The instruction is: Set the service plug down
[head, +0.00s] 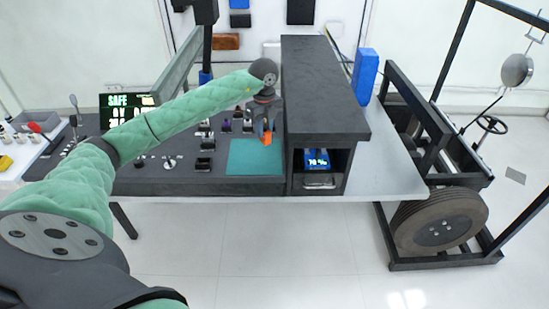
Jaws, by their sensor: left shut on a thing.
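My left gripper (266,126) comes in from the left on a green-sleeved arm and points down over the bench. It is shut on an orange service plug (266,138), which shows between and below the fingers. The plug appears above the teal mat (255,158); I cannot tell whether it touches the mat. Part of the plug is hidden by the fingers. My right gripper is not in view.
A dark box housing (325,85) stands right beside the mat, with a blue-lit display (317,157) in its opening. Small fixtures (205,145) sit left of the mat. A blue block (365,75) stands behind the housing. A wheeled chassis frame (440,220) is at right.

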